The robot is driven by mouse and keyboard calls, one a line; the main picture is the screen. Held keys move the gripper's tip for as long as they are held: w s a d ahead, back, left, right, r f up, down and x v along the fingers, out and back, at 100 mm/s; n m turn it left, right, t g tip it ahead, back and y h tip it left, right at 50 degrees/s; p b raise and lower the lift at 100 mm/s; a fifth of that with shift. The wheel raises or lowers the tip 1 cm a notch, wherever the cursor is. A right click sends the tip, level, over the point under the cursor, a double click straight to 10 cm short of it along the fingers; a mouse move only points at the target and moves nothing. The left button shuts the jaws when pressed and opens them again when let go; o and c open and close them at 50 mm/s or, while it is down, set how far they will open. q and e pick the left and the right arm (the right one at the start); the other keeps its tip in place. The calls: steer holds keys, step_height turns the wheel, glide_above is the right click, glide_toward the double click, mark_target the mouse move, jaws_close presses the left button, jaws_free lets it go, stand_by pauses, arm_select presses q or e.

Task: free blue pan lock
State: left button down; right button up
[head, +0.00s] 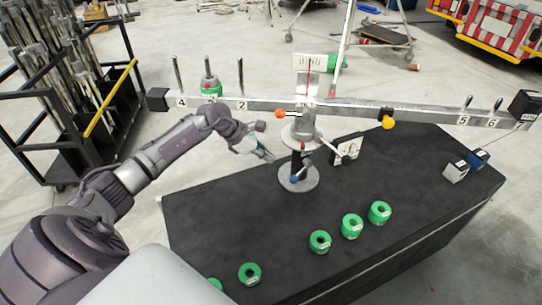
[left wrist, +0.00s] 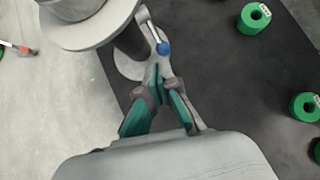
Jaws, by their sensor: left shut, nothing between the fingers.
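A balance stand (head: 298,135) stands on the black table, with a round grey base (head: 298,178) and a long horizontal beam (head: 350,107). A small blue knob (head: 294,180), which looks like the blue pan lock, shows low on the stand by the base. In the left wrist view the blue knob (left wrist: 163,48) is just beyond my fingertips, beside the dark post. My left gripper (head: 270,157) is shut and empty, left of the post; in the wrist view its fingers (left wrist: 158,75) come together just short of the knob. I cannot tell whether they touch it. My right gripper is not in view.
Several green ring weights (head: 351,226) lie on the black table (head: 230,215). Another green weight (head: 211,87) sits on a beam peg. Black-ended levers (head: 345,158) and an orange ball (head: 280,113) are close to the stand. A rack (head: 75,100) stands at left.

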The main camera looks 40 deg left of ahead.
arm_select(q)
steer(key=b+x, duration=0.1)
steer(key=x, duration=0.2)
steer(key=b+x, duration=0.2)
steer(key=x, duration=0.2)
steer(key=b+x, duration=0.1)
steer(key=x, duration=0.3)
steer(key=shift+w+d+r+b, duration=0.1)
steer(key=shift+w+d+b, duration=0.15)
steer(key=shift+w+b, duration=0.2)
steer(key=shift+b, duration=0.5)
